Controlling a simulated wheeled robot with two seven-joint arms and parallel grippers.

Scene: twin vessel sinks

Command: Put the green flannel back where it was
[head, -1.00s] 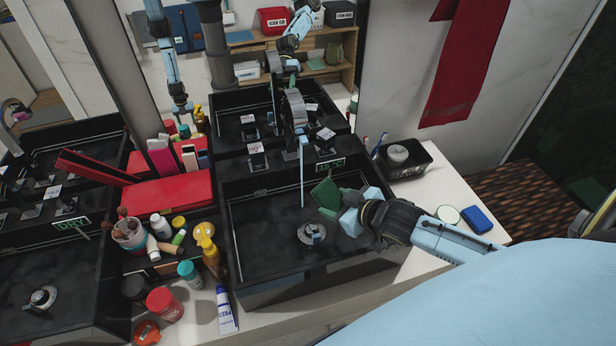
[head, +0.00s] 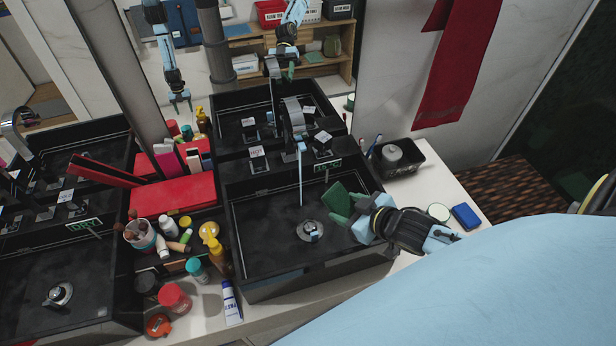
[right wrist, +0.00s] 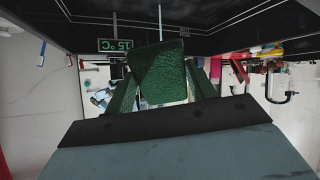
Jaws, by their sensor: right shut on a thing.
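The green flannel (head: 337,198) is a folded dark green cloth over the right part of the right black sink (head: 270,225). My right gripper (head: 352,212) is shut on it and holds it tilted above the basin floor. In the right wrist view the flannel (right wrist: 160,72) sits between the two fingers. Water runs from the tap (head: 294,115) in a thin stream, left of the flannel and apart from it. My left gripper does not show clearly; the arms at the top look like mirror reflections.
A black tray (head: 400,160) with a grey round item stands right of the sink. A blue box (head: 466,217) and a round lidded tin (head: 438,212) lie on the white counter. Bottles, a red case (head: 172,196) and a brush cup (head: 140,235) crowd the space between sinks. A red towel (head: 455,70) hangs on the wall.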

